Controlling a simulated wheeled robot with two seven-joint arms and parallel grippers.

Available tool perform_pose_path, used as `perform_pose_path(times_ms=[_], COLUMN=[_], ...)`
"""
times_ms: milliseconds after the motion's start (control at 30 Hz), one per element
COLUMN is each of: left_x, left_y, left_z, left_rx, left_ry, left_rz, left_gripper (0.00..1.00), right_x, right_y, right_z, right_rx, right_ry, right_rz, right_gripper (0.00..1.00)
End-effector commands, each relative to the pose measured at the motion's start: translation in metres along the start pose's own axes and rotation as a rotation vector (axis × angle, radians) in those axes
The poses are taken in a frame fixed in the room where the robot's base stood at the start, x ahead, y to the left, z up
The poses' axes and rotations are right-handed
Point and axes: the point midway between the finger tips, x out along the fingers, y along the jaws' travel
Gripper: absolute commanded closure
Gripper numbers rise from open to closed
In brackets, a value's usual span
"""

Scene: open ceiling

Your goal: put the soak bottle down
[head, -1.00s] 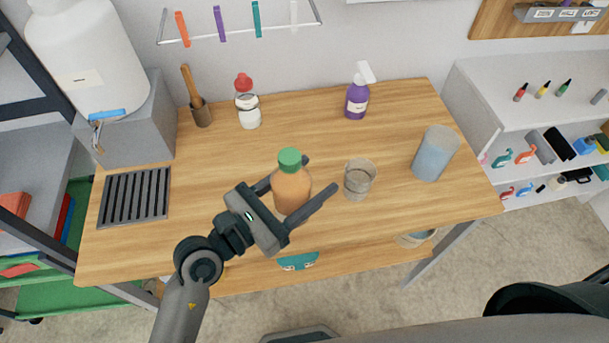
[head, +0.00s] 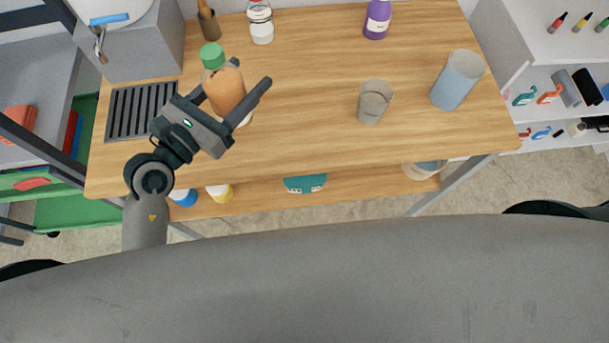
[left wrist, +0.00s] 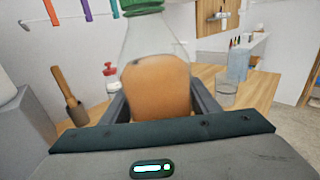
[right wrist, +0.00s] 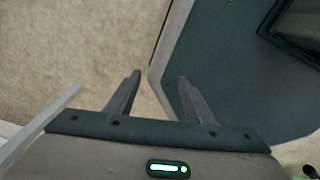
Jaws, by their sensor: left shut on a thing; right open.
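The soak bottle (head: 226,92) is clear with a green cap and orange liquid inside. My left gripper (head: 243,82) is shut on it, with one finger on each side. The bottle is over the left part of the wooden table (head: 310,90), right of the dark slotted grate (head: 140,110). I cannot tell whether its base touches the table. In the left wrist view the bottle (left wrist: 157,88) fills the space between the fingers, its cap cut off at the top. My right gripper (right wrist: 160,78) is open and empty above the floor, out of the head view.
A clear beaker (head: 375,102) and a taller bluish container (head: 457,80) stand on the right of the table. A white-labelled bottle (head: 261,22), a pestle and mortar (head: 208,22) and a purple bottle (head: 377,18) stand at the back. The table middle is clear.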

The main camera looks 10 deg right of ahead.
Motion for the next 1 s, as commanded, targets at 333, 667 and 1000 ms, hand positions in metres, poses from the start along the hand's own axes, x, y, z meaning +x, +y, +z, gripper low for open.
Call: perform_pose_path(times_ms=[333,667,1000], left_x=[-0.071,-0.083,-0.083], left_y=[0.101,0.115,0.114], left_z=[0.001,0.004,0.004], left_rx=[0.015,0.020,0.019], left_ry=[-0.007,-0.009,-0.009], left_rz=[0.227,0.261,0.260], left_gripper=[0.85,0.85,0.85], right_x=[0.016,0.017,0.017], right_y=[-0.001,-0.001,-0.002], right_z=[0.001,0.002,0.001], right_rx=[0.000,0.000,0.001], right_ry=[0.000,0.000,0.001], right_rz=[0.000,0.000,-0.002], right_gripper=[0.52,0.52,0.69])
